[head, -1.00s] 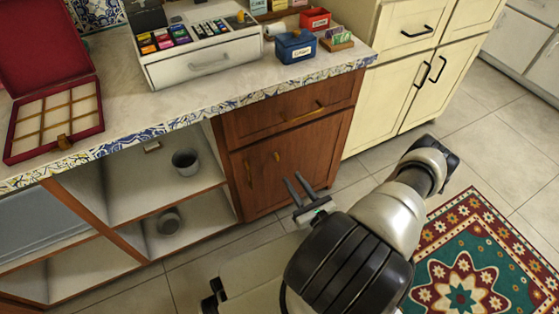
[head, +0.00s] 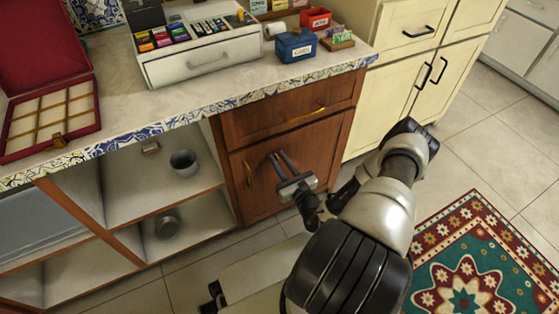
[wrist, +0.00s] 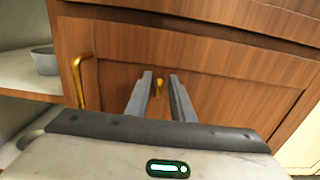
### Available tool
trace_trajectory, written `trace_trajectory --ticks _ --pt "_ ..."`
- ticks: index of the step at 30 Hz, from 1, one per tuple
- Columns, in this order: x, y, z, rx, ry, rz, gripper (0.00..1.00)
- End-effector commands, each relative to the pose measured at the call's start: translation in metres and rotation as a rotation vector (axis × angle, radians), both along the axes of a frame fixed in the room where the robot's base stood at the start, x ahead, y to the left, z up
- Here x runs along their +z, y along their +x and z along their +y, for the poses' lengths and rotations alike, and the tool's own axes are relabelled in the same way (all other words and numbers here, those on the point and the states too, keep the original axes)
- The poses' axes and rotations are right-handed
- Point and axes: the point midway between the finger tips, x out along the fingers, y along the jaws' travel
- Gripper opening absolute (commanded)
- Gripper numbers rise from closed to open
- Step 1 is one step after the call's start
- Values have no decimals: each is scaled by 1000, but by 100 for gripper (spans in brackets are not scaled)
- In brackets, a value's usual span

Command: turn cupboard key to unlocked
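The brown wooden cupboard door (head: 318,150) is closed under the counter, with a brass handle (head: 248,174) on its left side. In the wrist view the handle (wrist: 80,80) stands left of my fingers. The small brass key (wrist: 158,85) shows in the wrist view between the tips of my two fingers, seemingly beyond them. I cannot tell if it touches them. My gripper (wrist: 160,82) is open, its fingers pointing at the door. In the head view my gripper (head: 279,157) is in front of the upper door and hides the key.
A brown drawer (head: 300,115) with a brass handle is above the door. Open shelves to the left hold a grey pot (head: 184,161) and a second one (head: 167,226). The counter above carries a white drawer box (head: 205,62) and a blue tin (head: 296,46).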

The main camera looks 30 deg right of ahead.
Motion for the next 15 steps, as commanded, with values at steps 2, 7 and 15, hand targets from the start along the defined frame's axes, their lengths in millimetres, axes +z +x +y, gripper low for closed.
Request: trace_trajectory --ticks 2,7,15 --pt "0 0 0 0 0 0 7" --pt "0 0 0 0 0 0 0" --pt "0 -1 -1 0 46 3 0"
